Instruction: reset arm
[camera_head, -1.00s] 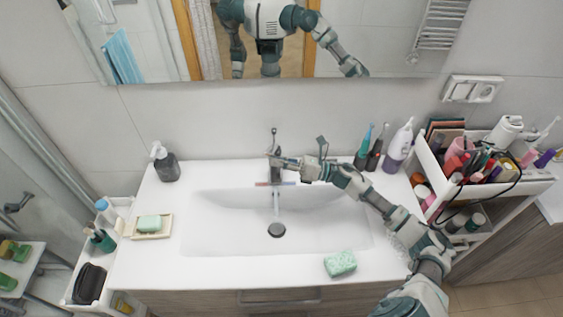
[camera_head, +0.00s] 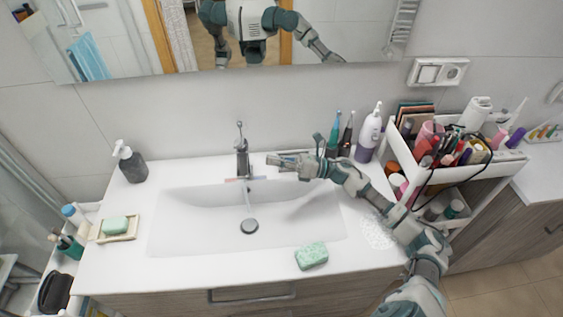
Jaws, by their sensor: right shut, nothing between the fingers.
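My right gripper (camera_head: 273,160) is shut and empty. It is above the back rim of the white sink (camera_head: 190,220), just right of the faucet (camera_head: 241,155). My right arm reaches in from the lower right across the right side of the counter. A thin stream of water runs from the faucet toward the drain. My left gripper does not show directly.
A green sponge (camera_head: 311,255) lies on the front counter. A soap dish (camera_head: 113,228) and a dark dispenser (camera_head: 131,163) stand at the left. Electric toothbrushes (camera_head: 333,140) and a white-purple bottle (camera_head: 369,135) stand behind my right arm. A loaded cart (camera_head: 470,168) is at the right.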

